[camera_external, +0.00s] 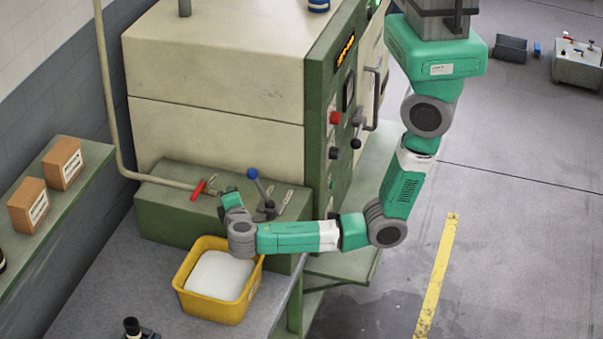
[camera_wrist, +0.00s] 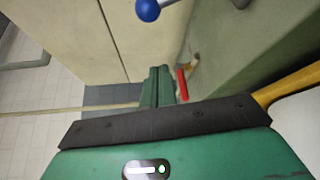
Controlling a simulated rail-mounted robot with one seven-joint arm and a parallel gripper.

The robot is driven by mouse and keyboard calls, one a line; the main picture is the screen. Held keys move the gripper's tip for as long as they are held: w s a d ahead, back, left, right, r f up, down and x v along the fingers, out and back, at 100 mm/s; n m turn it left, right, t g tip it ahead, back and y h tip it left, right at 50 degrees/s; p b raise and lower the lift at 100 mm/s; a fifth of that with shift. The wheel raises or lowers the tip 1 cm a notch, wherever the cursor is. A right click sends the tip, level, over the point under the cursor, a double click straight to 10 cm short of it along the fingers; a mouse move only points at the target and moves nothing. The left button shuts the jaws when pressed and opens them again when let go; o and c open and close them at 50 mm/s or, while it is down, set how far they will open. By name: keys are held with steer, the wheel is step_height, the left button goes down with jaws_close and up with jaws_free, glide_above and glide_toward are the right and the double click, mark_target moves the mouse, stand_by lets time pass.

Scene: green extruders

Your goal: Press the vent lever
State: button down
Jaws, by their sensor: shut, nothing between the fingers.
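Two levers show on the low green block (camera_external: 165,215) at the machine's foot, and I cannot tell which is the vent lever. One is a red handle (camera_external: 198,190) at the end of the beige pipe. The other is a blue ball-topped lever (camera_external: 252,174), standing up and tilted. My gripper (camera_external: 228,192) is shut and empty, between the two levers. In the wrist view my gripper's green fingers (camera_wrist: 158,75) are together. The red handle (camera_wrist: 183,85) appears just right of them, and the blue ball (camera_wrist: 148,10) is at the top. Contact cannot be told.
A yellow bin (camera_external: 205,308) with white contents stands on the grey bench below my wrist. The large beige machine (camera_external: 215,110) rises behind the block. A beige pipe (camera_external: 108,90) runs down at the left. A shelf with two brown boxes (camera_external: 62,163) is at far left.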

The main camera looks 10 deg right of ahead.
mark_target(260, 188)
steer(key=w, duration=0.6)
steer(key=shift+d+f+p, duration=0.1)
steer(key=shift+f+p, duration=0.15)
steer(key=shift+p, duration=0.1)
steer(key=d, duration=0.1)
steer(key=d+p, duration=0.1)
steer(key=s+d, duration=0.1)
steer(key=shift+d+r+p, duration=0.35)
steer(key=shift+w, duration=0.1)
